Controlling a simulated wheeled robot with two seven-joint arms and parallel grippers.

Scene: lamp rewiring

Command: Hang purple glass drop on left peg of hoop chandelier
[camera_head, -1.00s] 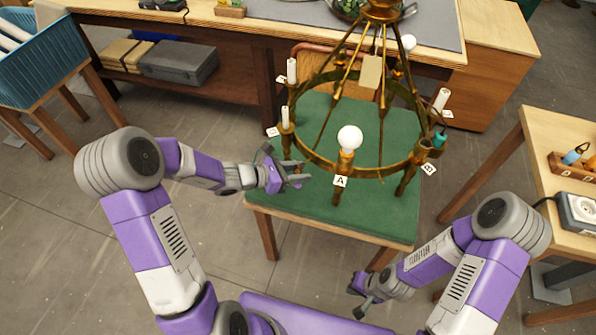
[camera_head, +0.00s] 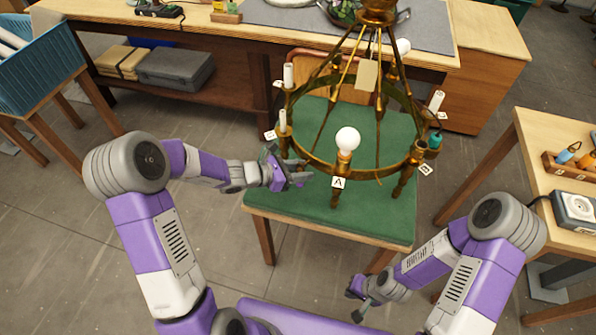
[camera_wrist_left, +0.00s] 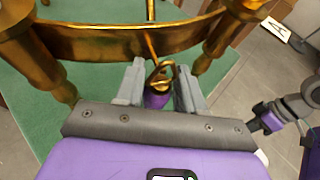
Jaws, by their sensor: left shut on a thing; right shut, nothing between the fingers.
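The hoop chandelier (camera_head: 312,158) hangs over the green table, its brass ring carrying candle sleeves and a white bulb (camera_head: 347,140) above label A. My left gripper (camera_head: 298,177) is at the ring's left front, just below the rim. In the left wrist view, a purple glass drop (camera_wrist_left: 157,100) with a brass loop (camera_wrist_left: 163,75) sits between the fingers (camera_wrist_left: 160,92). The ring (camera_wrist_left: 130,42) is right beyond it. The loop appears close to the ring; I cannot tell whether it is on a peg. My right gripper (camera_head: 362,303) is shut and empty, low at the front right.
The green table (camera_head: 330,222) stands under the chandelier. A wooden side table (camera_head: 545,125) at right holds a socket box (camera_head: 577,208) and a small rack. A blue bin (camera_head: 40,75) stands at left. The floor between my arms and the table is clear.

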